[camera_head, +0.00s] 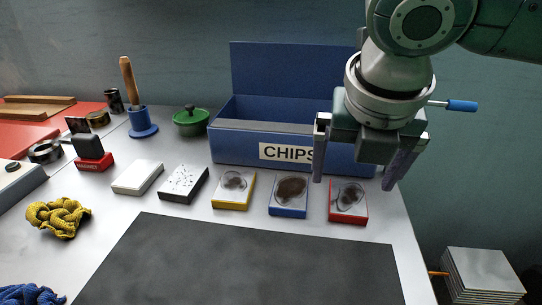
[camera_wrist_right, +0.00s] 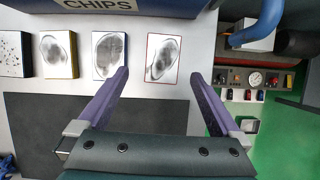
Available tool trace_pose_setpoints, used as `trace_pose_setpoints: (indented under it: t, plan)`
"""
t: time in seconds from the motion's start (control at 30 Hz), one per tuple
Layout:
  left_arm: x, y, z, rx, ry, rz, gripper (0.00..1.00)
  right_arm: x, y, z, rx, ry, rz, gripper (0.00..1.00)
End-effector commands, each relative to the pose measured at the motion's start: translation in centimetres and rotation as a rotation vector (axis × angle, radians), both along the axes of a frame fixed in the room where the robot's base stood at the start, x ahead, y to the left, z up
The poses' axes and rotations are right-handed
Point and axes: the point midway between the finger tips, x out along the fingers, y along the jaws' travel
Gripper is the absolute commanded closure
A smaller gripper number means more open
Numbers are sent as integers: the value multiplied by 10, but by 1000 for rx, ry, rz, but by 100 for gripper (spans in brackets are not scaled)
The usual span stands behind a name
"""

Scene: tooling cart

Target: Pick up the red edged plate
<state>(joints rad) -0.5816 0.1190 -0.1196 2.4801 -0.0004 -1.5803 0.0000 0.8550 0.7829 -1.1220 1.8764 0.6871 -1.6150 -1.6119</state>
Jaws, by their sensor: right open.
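The red edged plate (camera_head: 348,200) is a small block with red sides and a pale top with a dark grey smudge. It lies flat at the right end of a row of similar plates, in front of the blue CHIPS box. In the right wrist view the plate (camera_wrist_right: 162,58) lies ahead of and between the two fingers. My right gripper (camera_head: 355,180) is open and empty, above and just behind the plate in the head view. The gripper also shows in the right wrist view (camera_wrist_right: 160,82). My left gripper is not in view.
A blue-edged plate (camera_head: 289,195) lies close to the left, then a yellow-edged plate (camera_head: 233,189), a speckled one and a white one. The blue CHIPS box (camera_head: 232,145) stands behind. A dark mat (camera_head: 240,265) lies in front. The table's right edge is near.

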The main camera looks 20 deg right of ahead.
Motion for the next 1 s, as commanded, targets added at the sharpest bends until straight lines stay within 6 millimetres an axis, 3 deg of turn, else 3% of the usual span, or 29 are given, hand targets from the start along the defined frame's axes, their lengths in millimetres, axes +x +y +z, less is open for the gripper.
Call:
trace_pose_setpoints:
  t: [0.4, 0.67, 1.0]
  plan:
    - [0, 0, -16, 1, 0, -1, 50, 12, -14, -51, 1, 1, -1, 0]
    - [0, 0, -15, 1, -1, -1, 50, 14, -15, -53, 0, 0, 1, 0]
    - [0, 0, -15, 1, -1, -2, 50, 14, -15, -52, 1, -2, 1, 36]
